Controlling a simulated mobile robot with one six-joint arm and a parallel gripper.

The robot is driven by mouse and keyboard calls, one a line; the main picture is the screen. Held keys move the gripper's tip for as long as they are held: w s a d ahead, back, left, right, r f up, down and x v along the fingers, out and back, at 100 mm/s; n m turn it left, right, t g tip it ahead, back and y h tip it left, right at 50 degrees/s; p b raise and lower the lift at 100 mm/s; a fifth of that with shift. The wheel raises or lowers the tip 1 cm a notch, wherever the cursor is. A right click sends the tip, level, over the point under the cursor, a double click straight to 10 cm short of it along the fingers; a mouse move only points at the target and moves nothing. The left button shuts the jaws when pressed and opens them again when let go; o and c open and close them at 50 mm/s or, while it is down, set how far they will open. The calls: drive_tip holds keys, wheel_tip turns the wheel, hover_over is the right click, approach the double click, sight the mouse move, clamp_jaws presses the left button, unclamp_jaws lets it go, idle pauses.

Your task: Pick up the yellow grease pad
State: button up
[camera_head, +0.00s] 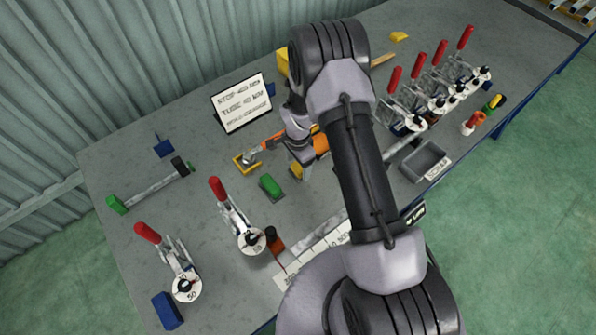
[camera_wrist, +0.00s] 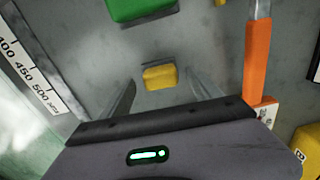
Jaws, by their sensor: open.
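The yellow grease pad, a small yellow block (camera_wrist: 160,77), lies on the grey bench top in the middle of the wrist view. In the head view a yellow piece (camera_head: 296,172) shows beside the green block, partly hidden by my gripper. My gripper (camera_wrist: 161,84) is open and empty, pointing down. Its two fingers stand apart to the left and right of the pad in the picture. Neither finger visibly touches it, and its height over the bench is hard to judge.
A green block (camera_wrist: 140,8) lies beyond the pad. An orange-handled tool (camera_wrist: 259,60) lies to its right, and a yellow labelled thing (camera_wrist: 306,144) at lower right. A ruler strip (camera_wrist: 32,78) runs at left. Red-handled clamps (camera_head: 240,220) stand on the bench.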

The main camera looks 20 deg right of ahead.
wheel_tip(320, 180, down, 2)
drive_tip(key=shift+w+f, duration=0.1)
clamp_jaws()
drive_tip(key=shift+r, duration=0.6)
wheel_tip(320, 180, up, 2)
drive_tip(key=shift+r+p, duration=0.25)
drive_tip(key=shift+p, duration=0.05)
drive_tip(key=s+d, duration=0.1)
drive_tip(key=s, duration=0.4)
drive_tip(key=s+d+r, duration=0.1)
drive_tip(key=s+d, duration=0.1)
drive_tip(key=s, duration=0.3)
drive_tip(key=s+d, duration=0.1)
drive_tip(key=s, duration=0.4)
drive_tip(key=shift+s+d+r, duration=0.15)
drive_tip(key=shift+s+r, duration=0.1)
drive_tip(key=shift+s, duration=0.05)
drive_tip(key=c, duration=0.9)
unclamp_jaws()
drive_tip(key=c, duration=0.4)
